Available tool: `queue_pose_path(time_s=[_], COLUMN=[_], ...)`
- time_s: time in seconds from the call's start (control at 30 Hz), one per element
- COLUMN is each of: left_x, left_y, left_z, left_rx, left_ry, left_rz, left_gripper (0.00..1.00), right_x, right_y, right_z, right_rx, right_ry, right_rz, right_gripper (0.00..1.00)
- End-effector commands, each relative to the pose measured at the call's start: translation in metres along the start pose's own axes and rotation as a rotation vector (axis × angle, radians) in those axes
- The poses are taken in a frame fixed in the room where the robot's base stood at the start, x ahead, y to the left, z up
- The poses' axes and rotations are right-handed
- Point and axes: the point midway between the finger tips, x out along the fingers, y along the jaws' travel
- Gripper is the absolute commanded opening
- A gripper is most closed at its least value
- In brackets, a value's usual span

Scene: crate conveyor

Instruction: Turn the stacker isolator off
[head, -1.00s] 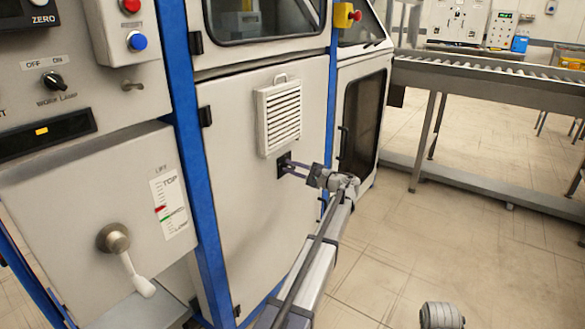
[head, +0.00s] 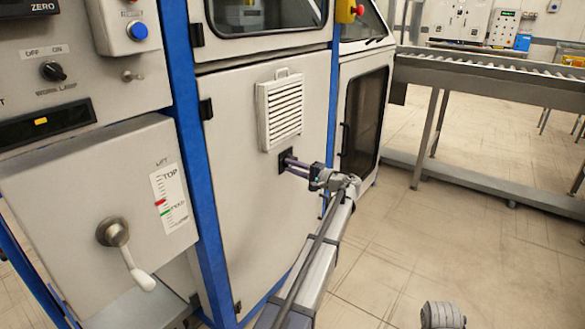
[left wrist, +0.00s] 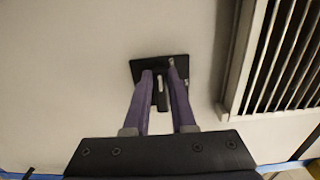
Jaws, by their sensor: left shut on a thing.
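The isolator is a small black square plate (head: 286,159) on the pale cabinet door, just below and right of the louvred vent. In the left wrist view the plate (left wrist: 178,64) looks tilted, and a dark, narrow handle (left wrist: 162,98) stands out from it. My left gripper (head: 288,162) reaches it from the right. In the left wrist view its two purple fingers (left wrist: 162,76) lie on either side of the handle, shut on it. The fingers hide part of the plate and handle, and I cannot read any off or on marking.
The louvred vent (head: 280,110) stands out from the door close above the isolator. Blue frame posts (head: 196,150) edge the door. A lift panel with a lever (head: 130,262) is at left. A roller conveyor (head: 480,75) runs at right, with open floor before it.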

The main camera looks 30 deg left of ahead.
Motion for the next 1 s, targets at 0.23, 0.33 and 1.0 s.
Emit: queue_pose_path(time_s=[0.23, 0.33, 1.0], left_x=[0.0003, 0.0004, -0.0010], left_y=[0.0007, 0.0007, 0.0004], left_z=[0.0007, 0.0007, 0.0002], left_rx=[-0.013, -0.013, -0.012], left_ry=[-0.002, -0.002, 0.000], left_rz=[0.001, 0.001, 0.000], left_gripper=[0.00, 0.00, 0.54], right_x=[0.0004, 0.0004, 0.0003], right_y=[0.0000, 0.0000, 0.0000], right_z=[0.0000, 0.0000, 0.0000], right_rx=[0.000, 0.000, 0.000], right_ry=[0.000, 0.000, 0.000], right_rz=[0.000, 0.000, 0.000], right_gripper=[0.50, 0.50, 0.50])
